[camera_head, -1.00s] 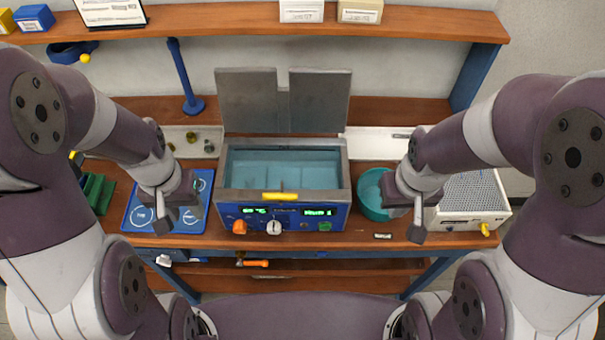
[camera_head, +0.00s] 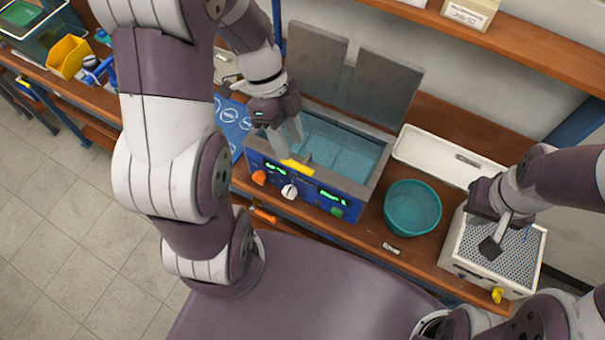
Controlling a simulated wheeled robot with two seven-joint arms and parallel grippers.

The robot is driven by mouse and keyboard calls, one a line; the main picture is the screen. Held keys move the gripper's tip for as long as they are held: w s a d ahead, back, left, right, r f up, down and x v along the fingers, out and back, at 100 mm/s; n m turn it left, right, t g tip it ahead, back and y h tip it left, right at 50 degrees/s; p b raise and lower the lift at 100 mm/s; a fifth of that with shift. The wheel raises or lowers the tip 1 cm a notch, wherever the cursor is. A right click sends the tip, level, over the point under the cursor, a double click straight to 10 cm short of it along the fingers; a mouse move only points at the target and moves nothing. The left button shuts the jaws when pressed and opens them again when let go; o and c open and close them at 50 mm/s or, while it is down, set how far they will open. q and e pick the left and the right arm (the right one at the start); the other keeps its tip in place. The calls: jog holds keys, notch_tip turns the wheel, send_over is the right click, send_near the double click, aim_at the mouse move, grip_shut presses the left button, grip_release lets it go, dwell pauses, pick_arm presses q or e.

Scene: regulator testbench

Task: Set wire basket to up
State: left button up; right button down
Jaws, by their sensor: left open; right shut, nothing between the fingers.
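The blue bath (camera_head: 352,197) stands on the bench with its grey lid flaps (camera_head: 383,82) raised at the back. The wire basket (camera_head: 350,152) appears to be the mesh seen low inside the tank, in bluish liquid. A yellow handle (camera_head: 298,167) lies at the tank's front rim. My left gripper (camera_head: 287,142) is open over the tank's left front, its fingers pointing down just behind and left of the yellow handle. Nothing is between its fingers, and I cannot tell whether they touch the rim. My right gripper (camera_head: 490,248) is shut and empty above the white perforated-top box.
A teal bowl (camera_head: 413,208) stands right of the bath. The white box (camera_head: 465,245) with a yellow knob is further right, and a white tray (camera_head: 440,150) lies behind. A blue mat (camera_head: 232,122) is left of the bath. Orange, white and green knobs are on the bath's front.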

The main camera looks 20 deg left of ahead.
aim_at(305, 168)
pick_arm(q)
jog(key=x, duration=0.1)
jog(key=p+x, duration=0.1)
jog(key=shift+d+f+p, duration=0.25)
jog(key=shift+d+p, duration=0.05)
jog(key=shift+d, duration=0.15)
jog(key=d+f, duration=0.2)
jog(key=f, duration=0.1)
jog(key=d+f, duration=0.1)
jog(key=shift+s+f+p, duration=0.15)
jog(key=shift+f+p, duration=0.1)
jog(key=shift+p, duration=0.1)
jog(key=shift+s+f, duration=0.15)
jog(key=shift+f, duration=0.2)
jog(key=shift+s+a+f, duration=0.2)
jog(key=shift+a, duration=0.1)
jog(key=shift+w+d, duration=0.1)
jog(key=shift+d, duration=0.1)
jog(key=c, duration=0.3)
jog(key=shift+d, duration=0.1)
grip_shut()
jog(key=shift+r, duration=0.1)
pick_arm(e)
jog(key=shift+w+d+f, duration=0.1)
jog(key=shift+w+d, duration=0.2)
jog(key=shift+d, duration=0.4)
